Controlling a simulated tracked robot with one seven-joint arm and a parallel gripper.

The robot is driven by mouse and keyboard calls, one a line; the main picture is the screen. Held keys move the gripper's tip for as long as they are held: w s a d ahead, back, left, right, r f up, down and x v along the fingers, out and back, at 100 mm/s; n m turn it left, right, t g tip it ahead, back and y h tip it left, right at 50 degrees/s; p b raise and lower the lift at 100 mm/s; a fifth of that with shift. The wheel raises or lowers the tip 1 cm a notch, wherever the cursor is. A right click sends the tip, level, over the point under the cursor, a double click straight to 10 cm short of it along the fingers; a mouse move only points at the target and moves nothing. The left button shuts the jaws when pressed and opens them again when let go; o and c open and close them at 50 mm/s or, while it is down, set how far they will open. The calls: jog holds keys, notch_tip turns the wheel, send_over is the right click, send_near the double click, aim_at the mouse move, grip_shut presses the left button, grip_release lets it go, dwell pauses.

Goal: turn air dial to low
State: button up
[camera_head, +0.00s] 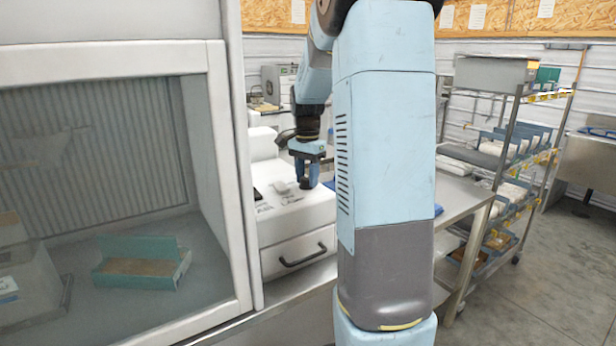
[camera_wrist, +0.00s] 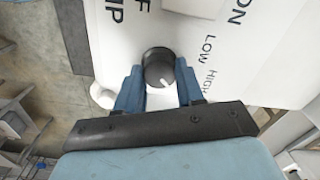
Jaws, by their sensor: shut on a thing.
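The air dial is a round black knob (camera_wrist: 158,66) with a white pointer line, on a white machine panel (camera_wrist: 250,85). In the wrist view its pointer aims toward the lower right, and the words LOW and HIGH are printed to the right of the knob. My gripper (camera_wrist: 158,82) has its two blue fingers on either side of the knob, shut on it. In the head view my gripper (camera_head: 306,180) points down at the top of the white machine (camera_head: 290,222), with the dark knob (camera_head: 306,183) between the fingertips.
A glass-fronted cabinet (camera_head: 232,180) stands close on the left, with a teal box (camera_head: 142,262) inside. A steel table (camera_head: 462,192) and a loaded shelf rack (camera_head: 505,150) stand to the right. Open floor (camera_head: 560,270) lies at the far right.

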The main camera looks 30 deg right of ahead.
jog(key=n, duration=0.5)
jog(key=shift+w+n, duration=0.1)
jog(key=shift+n, duration=0.2)
jog(key=n, duration=0.4)
jog(key=shift+a, duration=0.1)
jog(key=n, duration=0.5)
jog(key=shift+r+n, duration=0.1)
jog(key=shift+n, duration=2.9)
jog(key=o, duration=1)
jog(key=shift+o, duration=0.2)
